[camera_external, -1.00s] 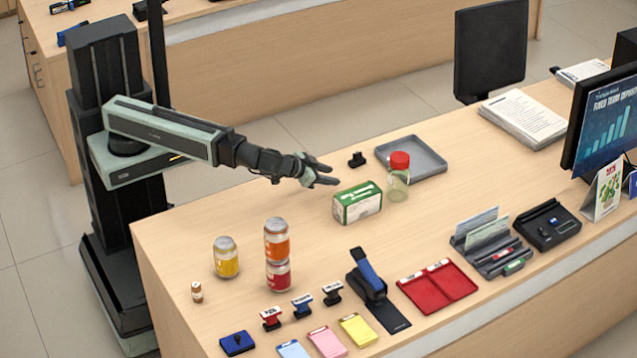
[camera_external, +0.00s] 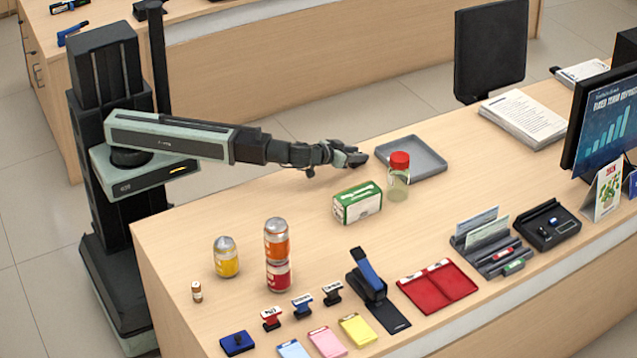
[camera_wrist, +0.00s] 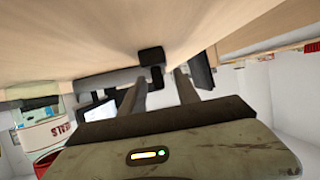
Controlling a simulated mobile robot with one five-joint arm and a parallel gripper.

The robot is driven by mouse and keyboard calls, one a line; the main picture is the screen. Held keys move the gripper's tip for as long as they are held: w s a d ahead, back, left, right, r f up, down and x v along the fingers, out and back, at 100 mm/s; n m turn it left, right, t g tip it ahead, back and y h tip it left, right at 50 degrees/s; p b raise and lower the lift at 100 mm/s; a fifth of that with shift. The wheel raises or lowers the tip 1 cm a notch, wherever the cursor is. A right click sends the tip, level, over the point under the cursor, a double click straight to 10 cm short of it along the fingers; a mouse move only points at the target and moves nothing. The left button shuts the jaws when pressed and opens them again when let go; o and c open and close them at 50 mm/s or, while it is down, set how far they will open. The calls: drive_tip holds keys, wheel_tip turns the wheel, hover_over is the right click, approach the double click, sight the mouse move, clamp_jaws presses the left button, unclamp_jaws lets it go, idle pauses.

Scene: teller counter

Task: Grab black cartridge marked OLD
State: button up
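A small black cartridge (camera_wrist: 151,57) shows in the wrist view, just ahead of and between my fingertips. No OLD marking is readable on it. My gripper (camera_external: 357,157) is low over the counter left of the grey tray, at the cartridge's place, and hides it in the external view. In the wrist view my gripper (camera_wrist: 160,80) has its two fingers apart, with a visible gap between the right finger and the cartridge. I cannot tell whether the left finger touches it.
A grey tray (camera_external: 435,171), a red-lidded jar (camera_external: 397,184) and a green-white box (camera_external: 346,210) stand close to my gripper.

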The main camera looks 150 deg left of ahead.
drive_tip(key=shift+a+f, duration=0.2)
drive_tip(key=shift+a, duration=0.15)
drive_tip(key=shift+d+r, duration=0.1)
drive_tip(key=shift+c, duration=0.6)
clamp_jaws()
